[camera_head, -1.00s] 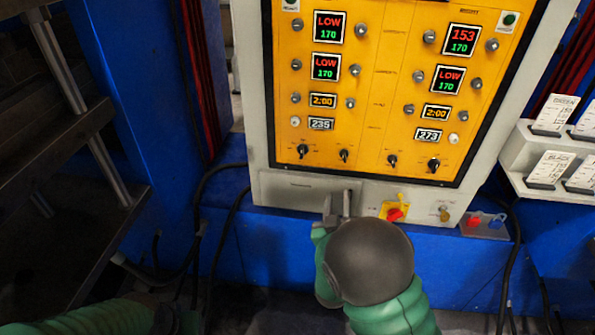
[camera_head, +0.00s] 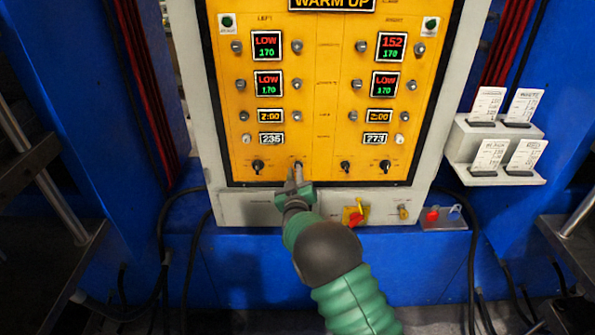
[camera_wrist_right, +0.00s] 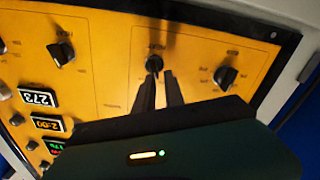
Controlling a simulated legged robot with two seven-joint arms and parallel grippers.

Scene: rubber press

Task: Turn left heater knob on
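The yellow control panel (camera_head: 322,140) has a row of black knobs along its bottom. Its left half holds an outer knob (camera_head: 257,166) and an inner knob (camera_head: 298,163). My right gripper (camera_head: 295,172) reaches up to the inner left knob. In the right wrist view, two dark fingers (camera_wrist_right: 160,74) stand slightly apart, with their tips just short of or at that knob (camera_wrist_right: 153,61); contact cannot be told. The outer left knob shows to the right (camera_wrist_right: 227,76) in this inverted view. My left gripper is out of view.
Two knobs (camera_head: 345,167) (camera_head: 387,167) sit on the panel's right half. Below the panel are a red switch on a yellow plate (camera_head: 355,215) and a small tray (camera_head: 444,219). A card rack (camera_head: 490,150) stands to the right.

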